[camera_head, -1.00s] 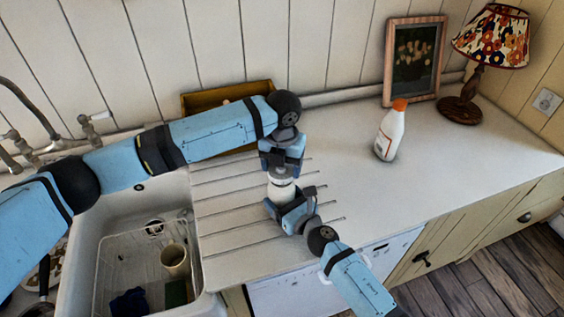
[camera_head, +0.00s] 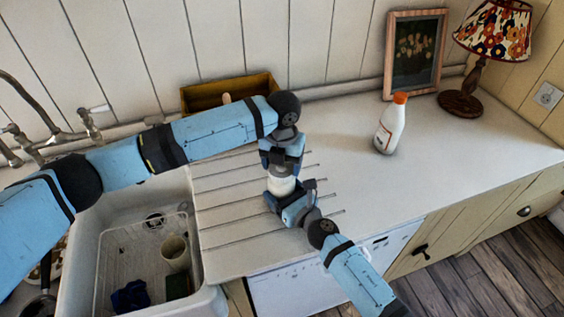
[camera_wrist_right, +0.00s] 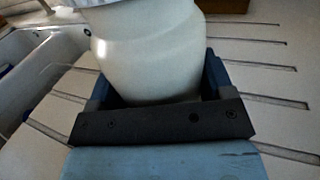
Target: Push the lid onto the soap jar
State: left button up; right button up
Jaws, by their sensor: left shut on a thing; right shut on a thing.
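The white soap jar (camera_head: 282,186) is upright over the ribbed drainboard. My right gripper (camera_head: 281,198) is shut around its lower part, coming from the front. The right wrist view shows the jar's rounded pale body (camera_wrist_right: 150,55) between the right gripper's fingers (camera_wrist_right: 158,95). My left gripper (camera_head: 281,169) points down directly above the jar and is shut on the lid, which its fingers mostly hide. The lid is at the jar's mouth. I cannot tell whether it is seated or a gap is left.
A sink (camera_head: 103,217) with a cup (camera_head: 175,252) lies to the left. A wooden box (camera_head: 200,98) stands behind my left arm. A white bottle with an orange cap (camera_head: 390,130), a picture frame (camera_head: 387,55) and a lamp (camera_head: 463,103) stand right.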

pick_arm(q)
jog(key=shift+f, duration=0.65)
jog(key=o, duration=1.1)
jog(key=shift+c, duration=0.2)
notch_tip(320, 180, up, 12)
jog(key=shift+r, duration=0.1)
pick_arm(e)
jog(key=o, duration=1.3)
pick_arm(q)
notch_tip(320, 180, down, 2)
jog(key=shift+b, duration=0.95)
pick_arm(e)
jog(key=v, duration=1.4)
